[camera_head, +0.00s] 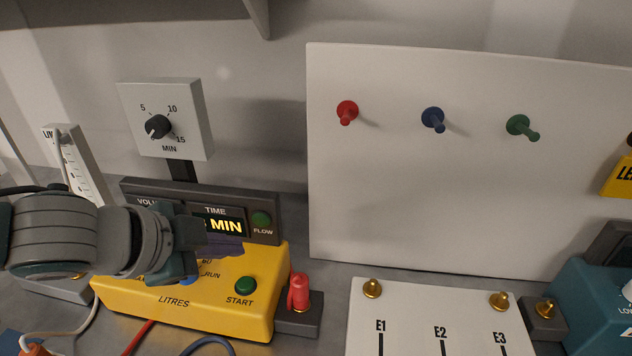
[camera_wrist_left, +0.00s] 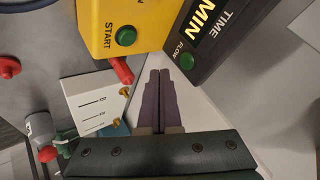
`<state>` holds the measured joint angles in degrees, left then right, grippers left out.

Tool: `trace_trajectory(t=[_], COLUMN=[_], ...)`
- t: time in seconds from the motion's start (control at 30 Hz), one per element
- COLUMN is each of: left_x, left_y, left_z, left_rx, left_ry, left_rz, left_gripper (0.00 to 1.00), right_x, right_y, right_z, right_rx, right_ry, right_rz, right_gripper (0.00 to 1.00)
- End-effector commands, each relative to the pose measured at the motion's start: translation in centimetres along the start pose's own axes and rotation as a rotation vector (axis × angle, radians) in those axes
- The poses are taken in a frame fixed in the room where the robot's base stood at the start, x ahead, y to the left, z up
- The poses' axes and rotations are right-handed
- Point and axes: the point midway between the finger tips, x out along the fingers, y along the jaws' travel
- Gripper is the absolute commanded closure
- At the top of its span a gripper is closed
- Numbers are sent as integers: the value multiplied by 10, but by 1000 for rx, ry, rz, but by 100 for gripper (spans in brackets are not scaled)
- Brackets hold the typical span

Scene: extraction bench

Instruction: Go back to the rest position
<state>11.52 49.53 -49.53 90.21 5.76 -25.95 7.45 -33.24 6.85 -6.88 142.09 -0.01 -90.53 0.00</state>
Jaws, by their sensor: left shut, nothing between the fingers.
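My left arm comes in from the left in the head view. Its gripper (camera_head: 238,246) is in front of the yellow pump box (camera_head: 200,310), over the upper part of its panel, and hides part of the lettering and dial area. In the left wrist view the two dark fingers (camera_wrist_left: 160,72) lie together, shut with nothing between them. The green START button (camera_head: 245,286) and the green FLOW button (camera_head: 261,219) show beside the gripper. I cannot tell whether the fingers touch the box. My right gripper is in neither view.
A timer dial (camera_head: 159,127) stands behind the arm. A white board (camera_head: 470,200) with red, blue and green pegs stands at the back right. A red plug (camera_head: 299,293), a white panel (camera_head: 410,325) with brass terminals and a teal box (camera_head: 595,310) stand to the right. Cables lie at the front left.

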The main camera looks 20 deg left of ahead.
Motion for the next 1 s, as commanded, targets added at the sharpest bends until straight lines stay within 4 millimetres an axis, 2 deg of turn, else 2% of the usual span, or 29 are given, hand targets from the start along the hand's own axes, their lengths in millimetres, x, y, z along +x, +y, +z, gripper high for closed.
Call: trace_trajectory(t=[0.3,0.37,0.47,0.53,0.6,0.67,0.77,0.97,1.0], left_x=[0,-2,-14,-31,-52,-71,-102,-170,-184], left_y=[5,18,57,83,99,108,117,136,127], left_z=[-4,-12,-40,-58,-65,-64,-52,-11,-18], left_rx=[-9,-32,-131,-233,-342,-425,-554,-782,-782], left_ry=[2,3,-6,-36,-89,-143,-244,-481,-489], left_rz=[5,20,63,92,112,125,138,154,153], left_gripper=[100,100,100,100,100,100,100,100,100], right_x=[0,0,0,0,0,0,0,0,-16], right_y=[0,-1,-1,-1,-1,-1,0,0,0], right_z=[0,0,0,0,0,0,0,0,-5], right_rx=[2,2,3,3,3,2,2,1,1], right_ry=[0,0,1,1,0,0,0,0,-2], right_rz=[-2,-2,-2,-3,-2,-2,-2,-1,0], right_gripper=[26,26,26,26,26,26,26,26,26])
